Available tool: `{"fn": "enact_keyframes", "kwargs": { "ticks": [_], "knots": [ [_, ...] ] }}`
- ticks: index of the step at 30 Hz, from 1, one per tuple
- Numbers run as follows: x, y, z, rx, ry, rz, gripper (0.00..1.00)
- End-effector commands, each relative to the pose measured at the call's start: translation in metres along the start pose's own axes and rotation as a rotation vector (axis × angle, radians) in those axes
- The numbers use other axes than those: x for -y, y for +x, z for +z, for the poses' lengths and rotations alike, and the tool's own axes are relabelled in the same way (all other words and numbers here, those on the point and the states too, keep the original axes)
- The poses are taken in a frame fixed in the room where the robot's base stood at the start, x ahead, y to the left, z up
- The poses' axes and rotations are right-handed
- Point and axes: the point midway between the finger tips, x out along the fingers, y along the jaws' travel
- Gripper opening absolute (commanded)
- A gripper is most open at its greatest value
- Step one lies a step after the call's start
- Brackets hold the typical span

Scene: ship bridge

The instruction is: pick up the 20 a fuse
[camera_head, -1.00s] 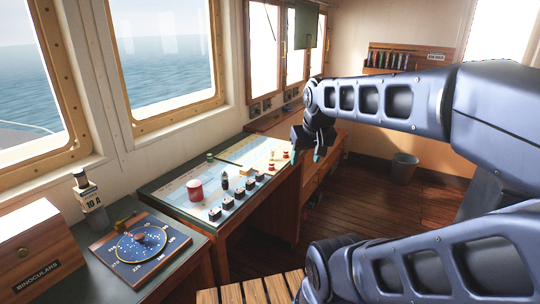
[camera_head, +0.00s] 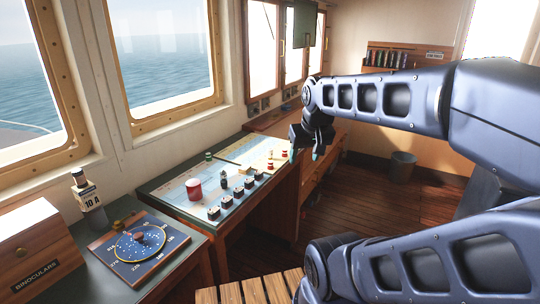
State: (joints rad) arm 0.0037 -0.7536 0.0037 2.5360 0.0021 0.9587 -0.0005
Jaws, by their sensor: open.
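My gripper (camera_head: 314,148) hangs at the end of my arm, pointing down beside the far right corner of the chart table. Its jaws are open and nothing shows between them. A dark-topped fuse with a white label reading 10 A (camera_head: 88,198) stands upright on the left console, far from my gripper. I cannot read a 20 A label anywhere. Several small dark blocks with pale tops (camera_head: 238,192) stand in a row along the front of the chart table; their markings are too small to read.
The chart table (camera_head: 157,186) also holds a red-and-white can (camera_head: 193,189) and a dark bottle (camera_head: 224,174). A blue star dial (camera_head: 138,245) and a binoculars box (camera_head: 35,252) are at left. A slatted wooden surface (camera_head: 256,290) is in front. A bin (camera_head: 403,164) stands on open floor.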

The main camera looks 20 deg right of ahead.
Motion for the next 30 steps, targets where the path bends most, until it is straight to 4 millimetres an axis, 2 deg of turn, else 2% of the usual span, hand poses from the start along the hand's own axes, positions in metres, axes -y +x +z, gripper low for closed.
{"fn": "enact_keyframes", "kwargs": {
  "ticks": [5, 16, 23, 30],
  "knots": [
    [-0.001, -0.002, -0.019, 0.014, 0.054, -0.003, 0.55],
    [-0.005, 0.004, -0.116, 0.083, 0.350, -0.002, 0.55],
    [-0.009, 0.022, -0.178, 0.125, 0.539, 0.012, 0.55],
    [-0.014, 0.051, -0.240, 0.167, 0.737, 0.038, 0.55]
  ]
}}
